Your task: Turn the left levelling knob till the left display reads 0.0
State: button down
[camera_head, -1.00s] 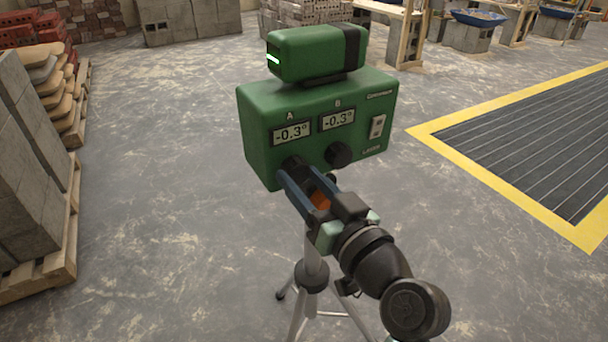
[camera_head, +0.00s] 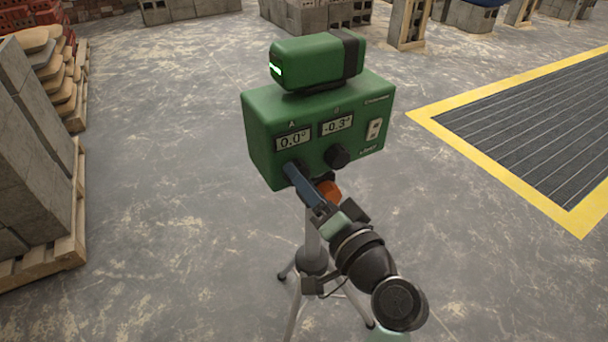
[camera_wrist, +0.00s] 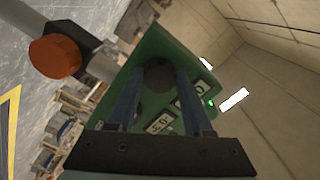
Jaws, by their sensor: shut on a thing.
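The green laser level (camera_head: 265,135) stands on a tripod (camera_head: 312,262). Its left display, under A (camera_head: 293,140), reads 0.0°. Its right display, under B (camera_head: 337,123), reads -0.3°. My gripper (camera_head: 290,172) is at the left knob, low on the front face. In the wrist view the dark left knob (camera_wrist: 160,76) sits between my two blue fingers, which are shut on it. In the head view the fingers mostly hide this knob. The right knob (camera_head: 337,156) is free, to the right of my fingers.
An orange tripod knob (camera_head: 328,191) is close beside my fingers, below the level; it also shows in the wrist view (camera_wrist: 55,56). A rocker switch (camera_head: 374,129) is on the face's right. A pallet of blocks (camera_head: 35,170) stands left. Open floor surrounds the tripod.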

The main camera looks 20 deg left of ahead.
jog(key=shift+m, duration=0.3)
jog(key=shift+c, duration=1.6)
grip_release()
jog(key=v, duration=1.3)
jog(key=shift+b, duration=0.35)
